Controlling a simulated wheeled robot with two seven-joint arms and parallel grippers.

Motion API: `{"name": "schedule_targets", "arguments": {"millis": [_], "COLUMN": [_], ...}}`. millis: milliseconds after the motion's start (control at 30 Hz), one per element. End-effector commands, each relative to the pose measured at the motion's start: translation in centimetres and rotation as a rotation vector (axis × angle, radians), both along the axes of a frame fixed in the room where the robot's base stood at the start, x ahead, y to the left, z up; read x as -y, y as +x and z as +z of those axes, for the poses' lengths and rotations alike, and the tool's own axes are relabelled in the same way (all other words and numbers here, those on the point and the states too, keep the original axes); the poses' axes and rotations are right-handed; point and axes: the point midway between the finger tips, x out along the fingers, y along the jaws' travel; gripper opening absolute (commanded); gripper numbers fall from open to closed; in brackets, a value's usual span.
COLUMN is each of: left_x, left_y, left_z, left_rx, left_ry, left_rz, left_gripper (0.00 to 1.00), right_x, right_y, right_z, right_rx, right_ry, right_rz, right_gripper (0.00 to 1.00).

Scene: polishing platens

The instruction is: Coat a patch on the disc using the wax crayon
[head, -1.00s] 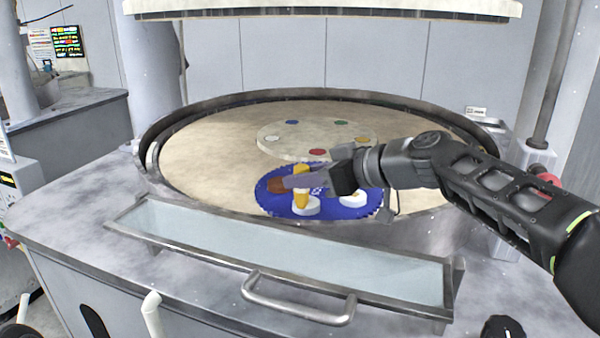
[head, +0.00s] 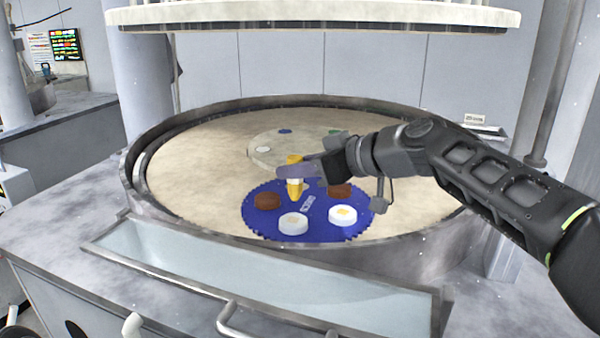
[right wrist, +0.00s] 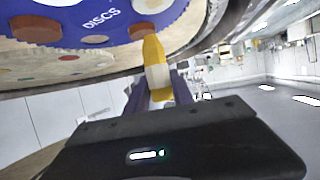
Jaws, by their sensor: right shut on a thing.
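My right gripper (head: 297,173) is shut on the yellow wax crayon (head: 295,177), which has a pale band and points down over the blue toothed carrier (head: 310,228). In the right wrist view the crayon (right wrist: 156,68) stands out between the fingers. The carrier holds a near white disc (head: 293,223) with a faint yellowish mark, a white disc (head: 343,215) at right with a yellow patch, and two brown discs (head: 268,201) (head: 340,190). In the head view the crayon's lower end is behind the near white disc, apart from it. My left gripper is out of view.
The carrier lies on a wide beige platen inside a raised metal rim (head: 160,205). A pale round plate (head: 262,150) with coloured spots lies behind it. An upper platen (head: 310,16) hangs above. A long glass-like flap (head: 200,265) with a handle is in front.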

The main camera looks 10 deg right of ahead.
Motion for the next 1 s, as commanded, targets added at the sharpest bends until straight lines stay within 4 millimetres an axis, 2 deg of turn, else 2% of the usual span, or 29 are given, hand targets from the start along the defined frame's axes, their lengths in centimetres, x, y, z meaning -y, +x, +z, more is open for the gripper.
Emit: {"name": "schedule_targets", "arguments": {"millis": [33, 400, 1000], "left_x": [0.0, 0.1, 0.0], "left_y": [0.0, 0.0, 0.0], "left_z": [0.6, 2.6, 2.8], "left_rx": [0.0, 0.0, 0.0], "left_ry": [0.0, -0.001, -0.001], "left_rz": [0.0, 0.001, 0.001], "left_gripper": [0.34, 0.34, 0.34], "right_x": [-0.1, -0.8, -0.8], "right_y": [0.0, -0.1, -0.1], "right_z": [0.8, 3.9, 4.2], "right_rx": [0.001, 0.001, 0.001], "right_ry": [0.001, 0.0, 0.0], "right_rz": [0.0, 0.0, -0.001], "right_gripper": [0.0, 0.0, 0.0]}}
